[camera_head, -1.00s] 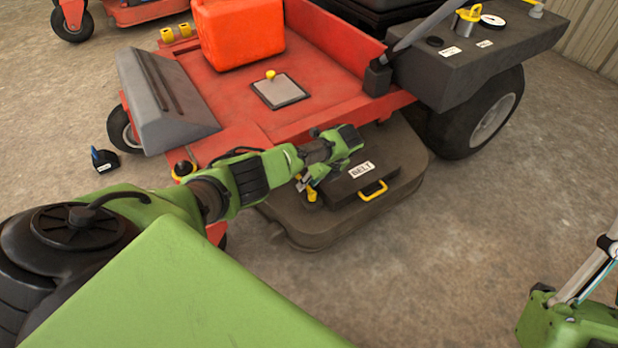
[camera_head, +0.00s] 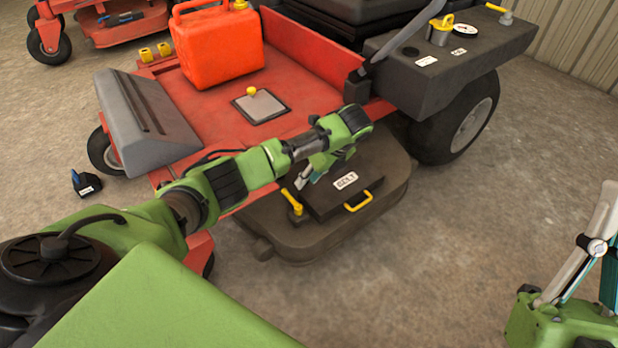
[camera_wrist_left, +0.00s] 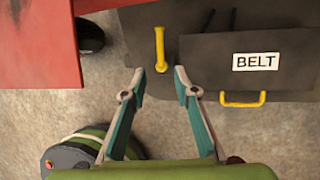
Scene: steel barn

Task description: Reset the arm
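My left arm reaches in from the left over the mower's front corner. Its gripper (camera_head: 304,182) is open and empty, above the dark deck beside a yellow lever (camera_head: 292,202). In the left wrist view the two fingers (camera_wrist_left: 159,78) stand apart, with the yellow lever (camera_wrist_left: 160,50) beyond their tips and nothing between them. Part of my right gripper (camera_head: 592,248) shows at the lower right edge, clear of the mower. Only one finger is in view, its tip cut off, so its opening cannot be told.
The red mower (camera_head: 220,105) carries an orange fuel can (camera_head: 218,45). A box lid labelled BELT (camera_head: 320,195) with a yellow handle (camera_head: 358,201) lies on the deck (camera_head: 300,240). Front right floor is clear.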

